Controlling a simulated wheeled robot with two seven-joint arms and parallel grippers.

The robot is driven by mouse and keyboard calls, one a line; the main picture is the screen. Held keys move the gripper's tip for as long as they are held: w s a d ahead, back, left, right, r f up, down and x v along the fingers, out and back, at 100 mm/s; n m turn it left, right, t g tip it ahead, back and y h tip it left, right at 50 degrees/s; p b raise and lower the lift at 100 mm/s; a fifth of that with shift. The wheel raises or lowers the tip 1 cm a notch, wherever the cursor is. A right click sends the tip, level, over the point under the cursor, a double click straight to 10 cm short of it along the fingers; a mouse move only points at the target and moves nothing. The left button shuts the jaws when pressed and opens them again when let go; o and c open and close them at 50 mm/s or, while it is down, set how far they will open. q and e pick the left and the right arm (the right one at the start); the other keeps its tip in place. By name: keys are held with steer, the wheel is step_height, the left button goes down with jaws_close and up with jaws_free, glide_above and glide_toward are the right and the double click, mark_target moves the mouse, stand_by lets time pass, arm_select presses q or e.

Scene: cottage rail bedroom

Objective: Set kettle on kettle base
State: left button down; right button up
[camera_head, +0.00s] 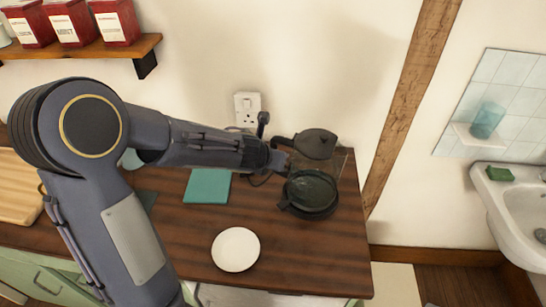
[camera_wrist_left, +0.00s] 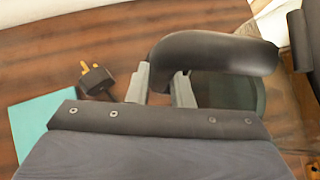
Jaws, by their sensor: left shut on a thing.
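The kettle has a dark lid (camera_head: 316,143) and a clear glass body, and stands upright near the right end of the wooden counter. Its black handle (camera_wrist_left: 220,54) fills the upper middle of the left wrist view. My left gripper (camera_head: 281,161) is shut on this handle, with its fingers (camera_wrist_left: 160,88) around it. A dark round piece (camera_head: 311,194) shows at the kettle's lower end. I cannot tell how much of it is kettle bottom and how much is kettle base, or whether the two touch. My right gripper is not in view.
A white plate (camera_head: 236,250) lies in front on the counter (camera_head: 325,255). A teal mat (camera_head: 207,187) lies to the left. A loose black plug (camera_wrist_left: 96,79) lies near the handle. A wall socket (camera_head: 248,107) is behind. A sink (camera_head: 520,205) is at the right.

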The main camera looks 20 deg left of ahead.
arm_select(q)
steer(key=shift+w+f+b, duration=0.1)
steer(key=shift+f+b, duration=0.45)
steer(key=shift+b, duration=0.05)
stand_by(0.6)
steer(key=c, duration=1.6)
jaws_free()
steer(key=shift+o, duration=0.2)
steer(key=shift+f, duration=0.1)
steer(key=p+v, duration=0.6)
steer(key=v, duration=0.5)
